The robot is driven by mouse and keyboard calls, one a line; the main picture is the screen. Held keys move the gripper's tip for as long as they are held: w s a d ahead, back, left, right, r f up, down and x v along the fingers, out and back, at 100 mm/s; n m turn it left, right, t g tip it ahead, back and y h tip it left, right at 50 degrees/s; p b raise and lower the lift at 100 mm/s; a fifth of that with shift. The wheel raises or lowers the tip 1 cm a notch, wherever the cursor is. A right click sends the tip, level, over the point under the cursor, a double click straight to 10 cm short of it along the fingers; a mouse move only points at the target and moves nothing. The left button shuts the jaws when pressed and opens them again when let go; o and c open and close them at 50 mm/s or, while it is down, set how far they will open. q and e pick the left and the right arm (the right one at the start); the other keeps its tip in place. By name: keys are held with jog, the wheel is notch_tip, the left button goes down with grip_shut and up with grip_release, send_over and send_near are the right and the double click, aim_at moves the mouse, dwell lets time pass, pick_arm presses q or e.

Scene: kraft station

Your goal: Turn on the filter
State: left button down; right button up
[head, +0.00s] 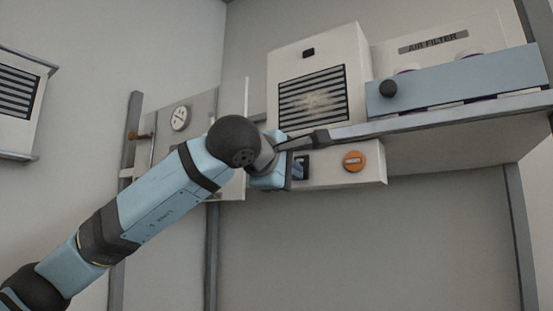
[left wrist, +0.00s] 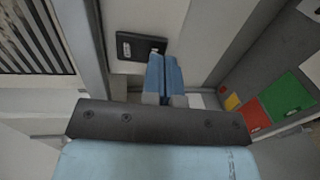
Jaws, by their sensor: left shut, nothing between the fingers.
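The air filter is a white unit with a dark-slatted grille (head: 312,98) on its front; an "AIR FILTER" label (head: 432,41) is on the panel to its right. Below the shelf is a white control box (head: 340,178) with a dark switch plate (head: 305,163) and a round orange knob (head: 354,161). My left gripper (head: 297,172) is at the plate's left side, partly covering it. In the left wrist view the shut, empty blue fingers (left wrist: 166,78) point toward the black switch plate (left wrist: 140,47). I cannot tell whether they touch it. My right gripper is not in view.
A grey shelf edge (head: 430,121) runs just above the control box. A blue panel with a black knob (head: 388,88) stands on the shelf. A gauge (head: 180,118) is on the panel behind my arm. Colored panels (left wrist: 285,97) show right in the wrist view.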

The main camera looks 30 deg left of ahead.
pick_arm(q)
jog(key=shift+w+f, duration=0.1)
jog(key=shift+w, duration=0.6)
